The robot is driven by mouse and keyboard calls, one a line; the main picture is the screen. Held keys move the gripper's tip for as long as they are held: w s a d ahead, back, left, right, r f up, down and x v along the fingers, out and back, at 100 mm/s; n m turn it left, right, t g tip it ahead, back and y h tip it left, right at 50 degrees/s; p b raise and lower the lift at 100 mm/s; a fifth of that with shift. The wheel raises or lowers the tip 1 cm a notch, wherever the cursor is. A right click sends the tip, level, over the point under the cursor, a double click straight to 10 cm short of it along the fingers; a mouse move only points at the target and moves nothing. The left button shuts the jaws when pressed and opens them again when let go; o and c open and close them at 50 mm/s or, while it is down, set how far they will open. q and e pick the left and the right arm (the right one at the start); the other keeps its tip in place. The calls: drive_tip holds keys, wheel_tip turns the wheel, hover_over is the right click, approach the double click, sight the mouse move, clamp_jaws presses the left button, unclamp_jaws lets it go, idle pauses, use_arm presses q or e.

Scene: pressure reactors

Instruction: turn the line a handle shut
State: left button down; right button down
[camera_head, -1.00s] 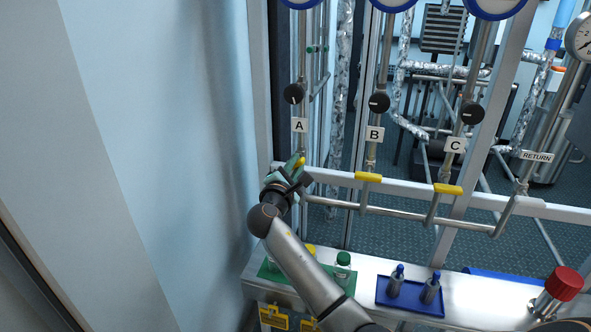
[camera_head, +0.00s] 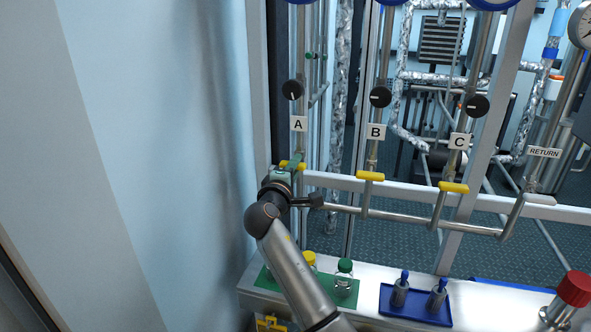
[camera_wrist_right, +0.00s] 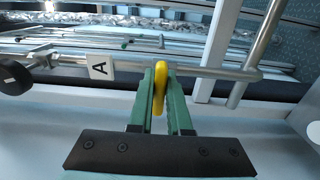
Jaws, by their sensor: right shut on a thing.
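The yellow line A handle (camera_head: 301,166) sits on the leftmost pipe, below the A label (camera_head: 299,124). In the right wrist view, the handle (camera_wrist_right: 160,84) lies crosswise to its pipe (camera_wrist_right: 205,70). My right gripper (camera_head: 291,163) is shut on this handle, with a green finger on each side of it in the right wrist view (camera_wrist_right: 160,95). The fingers hide part of the handle in the head view. My left gripper is not in view.
The yellow handles of line B (camera_head: 370,176) and line C (camera_head: 453,187) also lie across their pipes. The grey return handle (camera_head: 539,199) is at the right. Below, a bench ledge carries a green mat (camera_head: 268,281) with bottles and a blue tray (camera_head: 415,312).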

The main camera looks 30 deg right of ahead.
drive_tip(key=shift+f, duration=0.1)
idle(0.4)
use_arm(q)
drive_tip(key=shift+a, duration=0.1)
use_arm(e)
drive_tip(key=c, duration=0.9)
unclamp_jaws()
drive_tip(key=shift+o, duration=0.2)
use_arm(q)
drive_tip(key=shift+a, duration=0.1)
